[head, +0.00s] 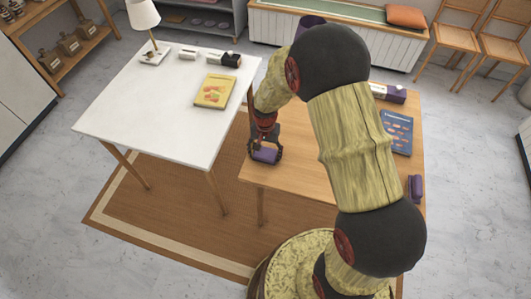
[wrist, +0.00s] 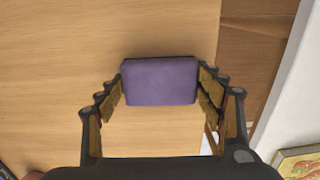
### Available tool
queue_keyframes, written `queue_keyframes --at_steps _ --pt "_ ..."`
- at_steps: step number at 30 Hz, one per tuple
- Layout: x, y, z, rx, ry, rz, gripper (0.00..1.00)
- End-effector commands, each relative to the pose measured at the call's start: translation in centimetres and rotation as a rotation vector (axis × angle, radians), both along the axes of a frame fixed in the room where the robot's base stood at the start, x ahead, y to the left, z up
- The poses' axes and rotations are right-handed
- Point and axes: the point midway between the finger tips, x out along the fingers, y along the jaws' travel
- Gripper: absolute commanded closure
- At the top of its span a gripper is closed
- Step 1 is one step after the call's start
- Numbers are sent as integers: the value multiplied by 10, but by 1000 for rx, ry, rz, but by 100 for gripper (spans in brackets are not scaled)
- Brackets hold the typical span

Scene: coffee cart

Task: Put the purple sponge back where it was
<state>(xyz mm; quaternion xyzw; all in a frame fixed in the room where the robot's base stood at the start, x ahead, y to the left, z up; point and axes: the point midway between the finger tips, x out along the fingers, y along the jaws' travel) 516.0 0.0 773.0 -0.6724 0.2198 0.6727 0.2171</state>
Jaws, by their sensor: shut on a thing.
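The purple sponge (wrist: 160,81) is a soft-edged block held between the two fingers of my gripper (wrist: 162,85) in the wrist view. In the head view, my gripper (head: 265,150) points down at the left edge of the wooden table (head: 285,182), with the sponge (head: 265,155) at its fingertips. Whether the sponge touches the tabletop or is a little above it, I cannot tell. Another purple item (head: 416,188) lies at the right edge of the wooden table.
A white table (head: 150,115) stands to the left across a narrow gap, with a yellow book (head: 215,91), a lamp (head: 143,14) and small boxes. A blue book (head: 396,131) and a purple-ended box (head: 388,93) lie on the wooden table's right side. My arm hides its middle.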

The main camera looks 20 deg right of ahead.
Motion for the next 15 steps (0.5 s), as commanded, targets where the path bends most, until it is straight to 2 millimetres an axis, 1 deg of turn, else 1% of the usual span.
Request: queue_keyframes --at_steps 1,2,11,15 --pt "0 0 -3 0 1 0 60" --pt "0 0 -2 0 1 0 32" --pt "0 0 -2 0 1 0 15" --pt "0 0 -2 1 1 0 15"
